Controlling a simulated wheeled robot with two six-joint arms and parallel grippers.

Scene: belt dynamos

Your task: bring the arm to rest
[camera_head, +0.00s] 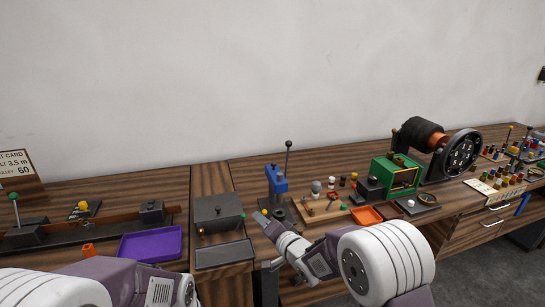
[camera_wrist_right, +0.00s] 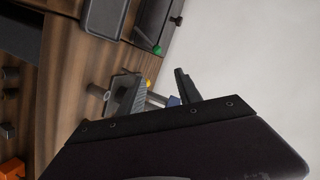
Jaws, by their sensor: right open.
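My right gripper (camera_head: 264,219) is open and empty, near the bench's front edge just in front of the blue lever press (camera_head: 277,182). In the wrist view its two dark fingers (camera_wrist_right: 158,92) stand apart with nothing between them gripped; a yellow knob and a blue part show behind them. My right arm stretches from the lower right of the head view. Links of my left arm show at the lower left, but its gripper does not show.
The wooden bench (camera_head: 330,165) runs along a white wall. Left are a purple tray (camera_head: 150,244) and a grey box (camera_head: 218,211). Right of the press are a small-parts board (camera_head: 318,211), an orange tray (camera_head: 366,215), a green machine (camera_head: 397,176) and a large dark wheel (camera_head: 460,154).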

